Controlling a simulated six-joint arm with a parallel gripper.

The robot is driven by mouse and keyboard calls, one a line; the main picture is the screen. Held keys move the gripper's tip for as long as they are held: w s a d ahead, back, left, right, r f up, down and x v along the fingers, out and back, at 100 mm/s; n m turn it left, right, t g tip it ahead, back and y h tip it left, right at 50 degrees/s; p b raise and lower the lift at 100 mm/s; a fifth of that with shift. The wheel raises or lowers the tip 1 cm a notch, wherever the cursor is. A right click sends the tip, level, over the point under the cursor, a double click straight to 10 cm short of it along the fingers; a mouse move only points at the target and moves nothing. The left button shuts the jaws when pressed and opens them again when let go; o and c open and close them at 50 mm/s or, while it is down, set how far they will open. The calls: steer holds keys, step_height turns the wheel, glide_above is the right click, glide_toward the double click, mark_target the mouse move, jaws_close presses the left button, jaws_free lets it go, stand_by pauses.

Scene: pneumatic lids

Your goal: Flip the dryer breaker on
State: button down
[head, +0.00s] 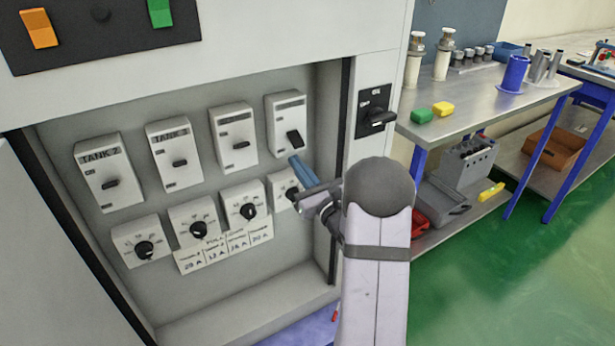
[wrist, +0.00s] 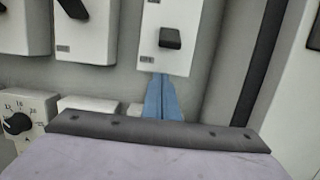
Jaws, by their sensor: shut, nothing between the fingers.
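Several white breakers sit in a row inside the open cabinet. The labels of the third breaker (head: 233,130) and the rightmost breaker (head: 287,112) are too small to read, so I cannot tell which is the dryer. My gripper (head: 299,166) has blue fingers, shut and empty, just below the rightmost breaker. In the wrist view the fingers (wrist: 163,100) point up at that breaker's lower edge, below its black toggle (wrist: 170,39). Contact is unclear.
Dials (head: 193,220) line the panel below the breakers, above a paper label sheet (head: 224,246). The cabinet's right post carries a black rotary switch (head: 375,118). The open door (head: 50,250) is at left. A workbench (head: 480,100) stands to the right.

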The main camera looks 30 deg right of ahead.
mark_target(296, 139)
steer(key=shift+s+r+p, duration=0.25)
steer(key=shift+s+r, duration=0.3)
steer(key=shift+r, duration=0.3)
steer(key=shift+s+r+p, duration=0.2)
steer(key=shift+s+r, duration=0.35)
steer(key=shift+r, duration=0.3)
steer(key=shift+r, duration=0.1)
